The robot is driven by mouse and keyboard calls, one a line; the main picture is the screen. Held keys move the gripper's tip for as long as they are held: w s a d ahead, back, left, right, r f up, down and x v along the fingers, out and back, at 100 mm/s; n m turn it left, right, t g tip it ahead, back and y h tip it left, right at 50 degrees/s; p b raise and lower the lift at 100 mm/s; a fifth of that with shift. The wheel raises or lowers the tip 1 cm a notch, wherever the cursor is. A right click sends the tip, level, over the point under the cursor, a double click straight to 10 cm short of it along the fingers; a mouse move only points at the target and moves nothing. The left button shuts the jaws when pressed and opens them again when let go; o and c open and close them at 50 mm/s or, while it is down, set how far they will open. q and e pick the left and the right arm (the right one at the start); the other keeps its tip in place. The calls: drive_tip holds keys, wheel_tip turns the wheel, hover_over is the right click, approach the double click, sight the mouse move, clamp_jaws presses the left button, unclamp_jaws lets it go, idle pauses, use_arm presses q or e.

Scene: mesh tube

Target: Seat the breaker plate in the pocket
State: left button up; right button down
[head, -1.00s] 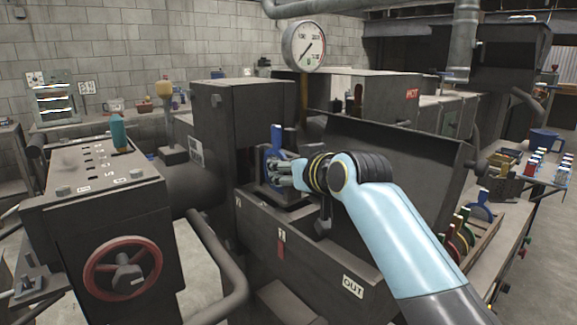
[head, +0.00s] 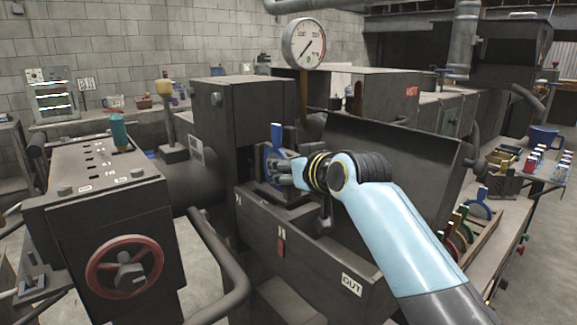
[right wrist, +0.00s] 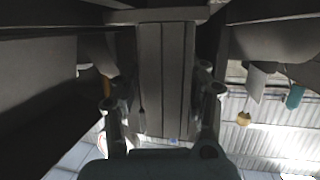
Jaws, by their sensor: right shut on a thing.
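A blue breaker plate (head: 268,157) with an upright blue tab stands on edge at the dark metal block beside the tall housing, in the middle of the head view. My right gripper (head: 284,172) comes in from the right and is shut on this plate. The pocket is mostly hidden by the plate and gripper, so I cannot tell how deep the plate sits. In the right wrist view, the two fingers of my right gripper (right wrist: 162,88) stand on either side of a grey ribbed surface, and the plate is not clear there. My left gripper is not in view.
The tall dark housing (head: 240,120) stands just left of the plate, and a slanted dark cover (head: 400,145) rises behind my right arm. A pressure gauge (head: 304,45) stands above. A rack (head: 485,232) with several coloured plates is at the right. A red handwheel (head: 124,267) is at front left.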

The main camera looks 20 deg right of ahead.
sight(289, 194)
drive_tip(key=shift+r+p, duration=0.2)
drive_tip(key=shift+p, duration=0.4)
idle(1.1)
drive_tip(key=shift+f+b, duration=1.7)
drive_tip(key=shift+f, duration=1.15)
drive_tip(key=c, duration=0.9)
unclamp_jaws()
drive_tip(key=shift+o, duration=1.3)
drive_tip(key=shift+f, duration=0.1)
drive_tip(key=shift+o, duration=0.3)
drive_tip(key=shift+f, duration=0.15)
drive_tip(key=shift+f, duration=0.1)
